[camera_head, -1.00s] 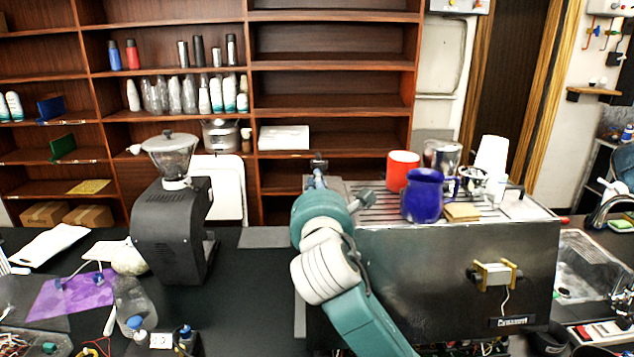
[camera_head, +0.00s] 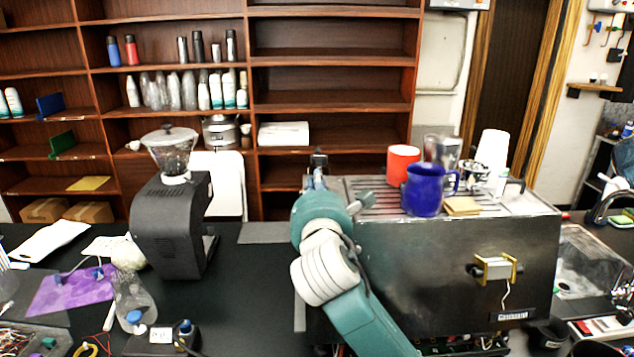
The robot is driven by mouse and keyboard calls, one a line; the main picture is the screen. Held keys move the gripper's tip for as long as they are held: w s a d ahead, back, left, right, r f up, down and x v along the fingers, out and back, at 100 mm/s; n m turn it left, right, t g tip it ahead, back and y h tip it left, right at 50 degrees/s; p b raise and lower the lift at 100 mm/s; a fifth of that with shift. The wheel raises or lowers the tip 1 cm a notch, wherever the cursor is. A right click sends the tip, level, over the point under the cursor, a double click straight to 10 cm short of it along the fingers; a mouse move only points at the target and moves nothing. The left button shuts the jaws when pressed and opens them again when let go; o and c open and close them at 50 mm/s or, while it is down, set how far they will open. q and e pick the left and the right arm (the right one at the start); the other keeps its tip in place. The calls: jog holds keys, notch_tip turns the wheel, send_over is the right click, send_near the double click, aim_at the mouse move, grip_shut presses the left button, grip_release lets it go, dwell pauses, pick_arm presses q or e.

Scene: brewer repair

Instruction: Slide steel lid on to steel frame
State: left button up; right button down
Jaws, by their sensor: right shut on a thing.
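The steel lid (camera_head: 425,275) is the large dark metal casing at the right of the counter, with a ribbed top and a handle on its front face. Part of the steel frame and its green electronics (camera_head: 465,346) shows under the lid's lower edge; most of the frame is hidden. My right arm comes up from the bottom in front of the lid's left end. My right gripper (camera_head: 318,168) is at the lid's far left side, shut, apparently on the lid's edge. My wrist hides the contact. My left gripper is out of view.
A blue mug (camera_head: 423,190), a red mug (camera_head: 402,165) and other cups stand on the lid's top. A black grinder (camera_head: 170,225) stands to the left, with bare black counter (camera_head: 255,285) between. A sink (camera_head: 580,270) lies to the right.

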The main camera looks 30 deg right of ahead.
jog(key=shift+f, duration=0.35)
dwell(0.3)
jog(key=c, duration=1.8)
grip_release()
jog(key=shift+o, duration=0.2)
jog(key=v, duration=0.7)
jog(key=shift+s+a, duration=0.1)
jog(key=shift+s, duration=0.15)
